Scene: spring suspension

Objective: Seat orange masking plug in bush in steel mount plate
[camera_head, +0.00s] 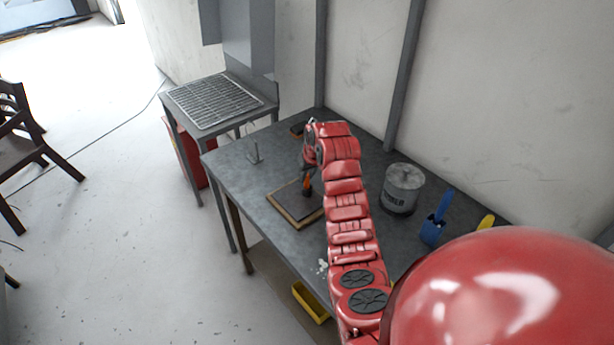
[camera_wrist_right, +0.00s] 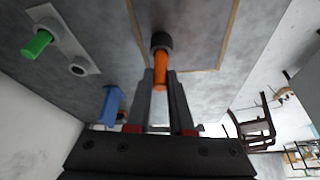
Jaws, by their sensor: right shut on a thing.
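My right gripper (camera_wrist_right: 161,75) is shut on the orange masking plug (camera_wrist_right: 161,80), which lies between its fingers. In the head view the gripper (camera_head: 307,183) hangs over the framed mat. A dark round piece (camera_wrist_right: 161,41) shows at the plug's far end; I cannot tell whether it is part of the plug or separate. In the wrist view a pale steel plate (camera_wrist_right: 62,38) lies to the left, apart from the gripper. It bears a green plug (camera_wrist_right: 38,44) and a ringed bush (camera_wrist_right: 78,69) with a dark opening. My left gripper is not in view.
The wood-framed mat (camera_head: 281,210) lies on the grey bench (camera_head: 232,167). A grey canister (camera_head: 403,188), a blue-handled item (camera_head: 434,225) and a yellow item (camera_head: 486,221) stand to the right. A blue item (camera_wrist_right: 111,104) shows in the wrist view. The bench's left part is mostly clear.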

